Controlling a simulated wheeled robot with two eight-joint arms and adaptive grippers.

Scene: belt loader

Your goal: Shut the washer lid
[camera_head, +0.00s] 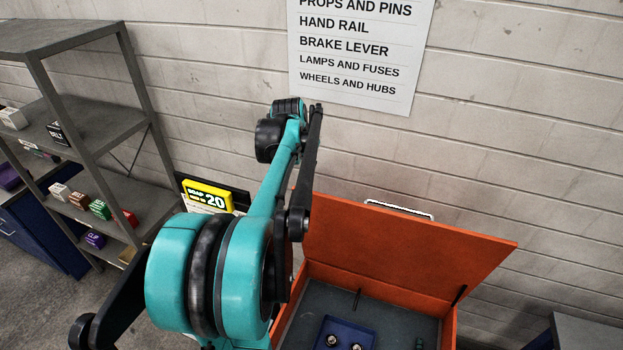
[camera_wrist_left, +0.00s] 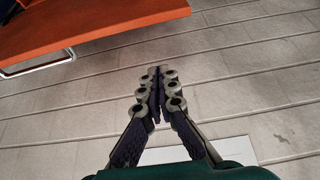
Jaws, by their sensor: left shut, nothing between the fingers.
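An orange lid (camera_head: 400,240) stands raised, tilted back toward the wall, on an orange box (camera_head: 449,328). A light metal handle (camera_head: 398,209) shows behind its top edge. In the left wrist view the lid (camera_wrist_left: 110,25) crosses the top left, with the handle (camera_wrist_left: 38,68) beneath its edge. My left gripper (camera_wrist_left: 155,75) is shut and empty, over the wall and apart from the lid. In the head view my teal left arm reaches up in front of the wall, left of the lid; its fingers are hidden there. My right gripper is not in view.
A blue holder (camera_head: 345,336) with small round parts sits inside the box. A metal shelf (camera_head: 95,110) with small boxes stands at the left. A yellow sign (camera_head: 208,195) is behind my arm. A white list sign (camera_head: 360,50) hangs on the brick wall (camera_head: 520,120).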

